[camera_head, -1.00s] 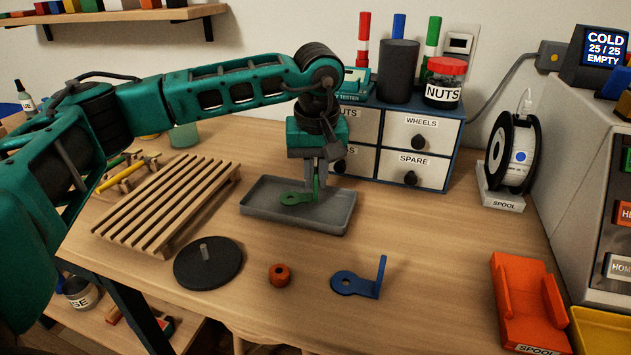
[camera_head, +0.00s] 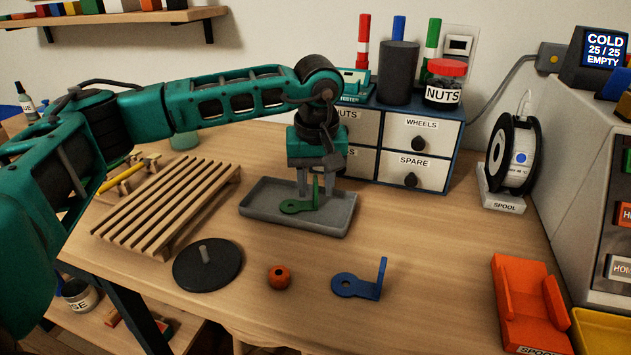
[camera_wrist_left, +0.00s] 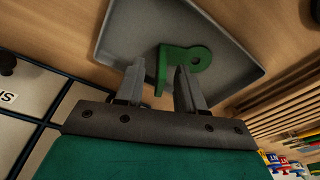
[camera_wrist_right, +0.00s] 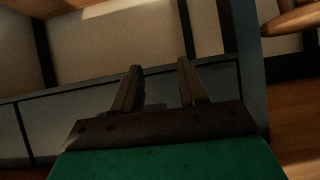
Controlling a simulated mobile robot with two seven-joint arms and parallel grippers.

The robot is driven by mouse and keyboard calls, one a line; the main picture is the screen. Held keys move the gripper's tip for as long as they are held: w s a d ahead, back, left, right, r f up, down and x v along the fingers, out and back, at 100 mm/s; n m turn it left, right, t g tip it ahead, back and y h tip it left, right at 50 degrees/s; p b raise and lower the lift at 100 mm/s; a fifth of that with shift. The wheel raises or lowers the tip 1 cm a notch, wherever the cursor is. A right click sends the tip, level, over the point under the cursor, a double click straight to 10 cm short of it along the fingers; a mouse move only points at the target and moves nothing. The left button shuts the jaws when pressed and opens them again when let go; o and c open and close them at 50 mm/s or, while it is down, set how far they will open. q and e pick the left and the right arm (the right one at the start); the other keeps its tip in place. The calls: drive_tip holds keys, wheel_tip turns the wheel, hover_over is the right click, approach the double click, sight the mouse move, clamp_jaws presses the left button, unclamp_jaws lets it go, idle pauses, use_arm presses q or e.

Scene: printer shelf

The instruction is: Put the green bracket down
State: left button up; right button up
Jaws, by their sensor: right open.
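The green bracket (camera_head: 297,206) rests in the grey tray (camera_head: 344,222), its flat holed end down and its upright leg standing. It also shows in the left wrist view (camera_wrist_left: 182,55) with the tray (camera_wrist_left: 118,38). My left gripper (camera_head: 315,193) is over the tray with its fingers apart, one on each side of the upright leg. In the left wrist view, gaps show between the leg and both fingers (camera_wrist_left: 160,82). My right gripper (camera_wrist_right: 158,85) is open and empty in the right wrist view, outside the head view.
A slatted wooden rack (camera_head: 165,205) stands left of the tray, and a drawer cabinet (camera_head: 455,150) behind it. In front lie a black disc with a peg (camera_head: 208,268), an orange round piece (camera_head: 279,277) and a blue bracket (camera_head: 358,287).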

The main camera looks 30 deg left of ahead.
use_arm(q)
drive_tip(key=shift+r, duration=0.25)
wheel_tip(320, 180, up, 12)
drive_tip(key=s+d+p, duration=0.1)
drive_tip(key=p, duration=0.1)
drive_tip(key=shift+s, duration=0.2)
drive_tip(key=shift+d+f, duration=0.1)
drive_tip(key=shift+f, duration=0.05)
